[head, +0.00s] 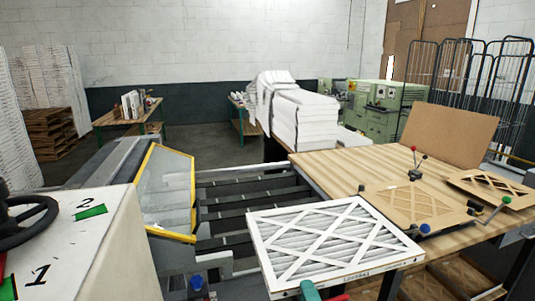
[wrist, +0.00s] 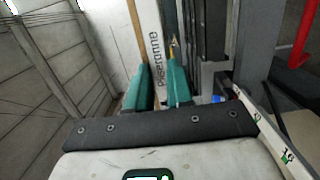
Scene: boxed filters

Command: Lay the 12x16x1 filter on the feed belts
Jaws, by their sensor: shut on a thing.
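The white-framed filter (head: 335,244) has grey pleats under a criss-cross lattice. In the head view it is held nearly flat in front of the wooden table, its left part over the near right end of the dark feed belts (head: 235,213). My gripper (head: 310,290) is at its near edge; only a green finger shows there. In the wrist view the two green fingers of my gripper (wrist: 158,80) close on the filter's printed frame edge (wrist: 154,38). The size print is too small to read. The filter hides part of the belts and table edge.
A yellow-framed clear guard (head: 165,190) stands left of the belts, beside a white console (head: 85,240). The wooden table (head: 335,160) at right holds brown lattice frames (head: 415,204) and knobbed levers. A white stack (head: 303,120) stands behind. The farther belts are bare.

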